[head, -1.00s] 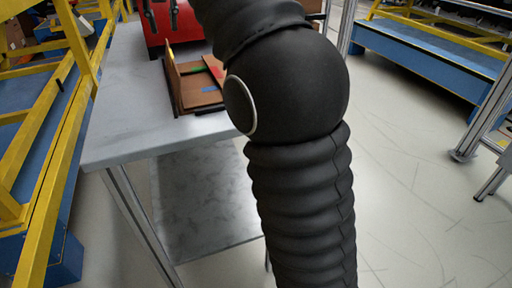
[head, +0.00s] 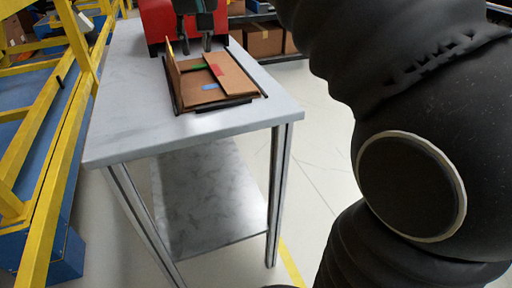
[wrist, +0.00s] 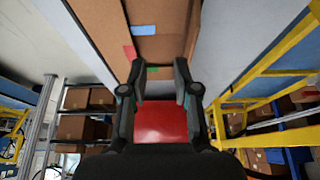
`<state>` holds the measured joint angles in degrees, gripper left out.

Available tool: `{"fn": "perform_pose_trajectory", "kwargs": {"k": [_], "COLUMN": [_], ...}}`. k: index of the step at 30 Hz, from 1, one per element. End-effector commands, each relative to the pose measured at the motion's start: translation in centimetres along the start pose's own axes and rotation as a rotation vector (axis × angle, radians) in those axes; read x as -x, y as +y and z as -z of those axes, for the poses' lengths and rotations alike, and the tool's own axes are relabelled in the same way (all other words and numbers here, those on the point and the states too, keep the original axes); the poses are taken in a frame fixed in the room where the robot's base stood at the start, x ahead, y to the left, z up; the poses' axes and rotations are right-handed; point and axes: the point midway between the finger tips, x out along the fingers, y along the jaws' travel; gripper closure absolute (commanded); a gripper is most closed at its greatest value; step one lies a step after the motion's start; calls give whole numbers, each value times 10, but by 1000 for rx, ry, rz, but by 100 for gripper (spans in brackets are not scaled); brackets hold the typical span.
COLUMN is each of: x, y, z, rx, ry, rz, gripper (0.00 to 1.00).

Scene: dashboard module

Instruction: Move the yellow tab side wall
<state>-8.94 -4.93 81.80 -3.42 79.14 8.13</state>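The yellow tab side wall (head: 173,75) is a thin brown panel standing upright at the left of the module in the head view, with yellow at its far top corner. In the wrist view a narrow brown strip at the right, probably this wall (wrist: 193,30), runs up from near the right finger. Beside it lie brown panels with green (head: 198,67), red (head: 217,70) and blue (head: 210,87) tabs. My gripper (head: 197,48) hangs above the module's far end, fingers down. In the wrist view my gripper (wrist: 160,66) is open, with nothing between its fingers.
The module sits in a black frame (head: 225,104) on a grey table (head: 135,115). A red box (head: 156,22) stands behind it. Yellow racking (head: 60,130) is at the left. The table's near part is clear. Shelves with cardboard boxes (head: 264,42) are behind.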

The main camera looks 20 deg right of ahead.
Motion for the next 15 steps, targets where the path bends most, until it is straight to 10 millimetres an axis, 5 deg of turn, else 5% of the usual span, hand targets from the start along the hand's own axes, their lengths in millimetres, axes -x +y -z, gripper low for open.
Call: {"fn": "perform_pose_trajectory", "kwargs": {"k": [15], "x": [-20], "y": [25], "z": [-84], "rx": [0], "ry": [19], "rz": [2], "gripper": [70]}}
